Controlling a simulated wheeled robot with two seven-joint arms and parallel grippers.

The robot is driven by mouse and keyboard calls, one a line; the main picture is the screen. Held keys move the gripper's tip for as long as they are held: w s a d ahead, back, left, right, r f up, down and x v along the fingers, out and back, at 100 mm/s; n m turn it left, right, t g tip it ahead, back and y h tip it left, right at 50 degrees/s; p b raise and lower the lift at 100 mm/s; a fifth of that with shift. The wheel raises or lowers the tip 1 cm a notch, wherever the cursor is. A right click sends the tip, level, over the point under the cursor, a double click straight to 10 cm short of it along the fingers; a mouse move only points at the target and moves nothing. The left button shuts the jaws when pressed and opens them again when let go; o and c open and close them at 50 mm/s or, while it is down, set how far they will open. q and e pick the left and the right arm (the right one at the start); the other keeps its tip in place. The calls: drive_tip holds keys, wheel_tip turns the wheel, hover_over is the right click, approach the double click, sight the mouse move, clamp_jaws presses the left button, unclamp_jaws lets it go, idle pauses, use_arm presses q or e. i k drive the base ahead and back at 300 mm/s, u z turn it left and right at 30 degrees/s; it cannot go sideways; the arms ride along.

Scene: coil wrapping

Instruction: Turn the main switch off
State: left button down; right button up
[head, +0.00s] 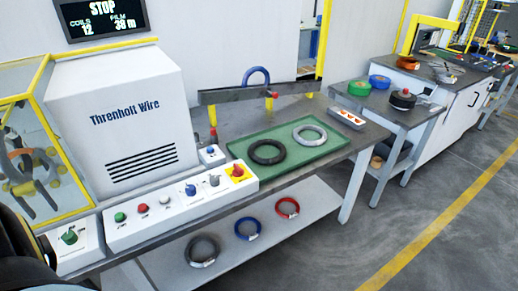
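The likely main switch is a red rotary knob (238,171) on a yellow plate (246,175). It sits at the right end of the white sloped control panel (150,225), at the front edge of the machine bench. The knob is too small to read its position. Neither of my grippers shows in the head view. A dark rounded part fills the lower left corner, and I cannot tell a gripper in it.
The panel also has a green button (119,217), a red button (143,208), a blue knob (190,190) and a grey knob (214,181). A display (103,18) reads STOP. A green tray (290,165) with two coils lies to the right.

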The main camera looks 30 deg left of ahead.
sight(237, 173)
drive_tip(key=u, duration=0.7)
drive_tip(key=i, duration=0.95)
drive_tip(key=u, duration=1.1)
drive_tip(key=i, duration=0.2)
drive_tip(key=u, duration=0.3)
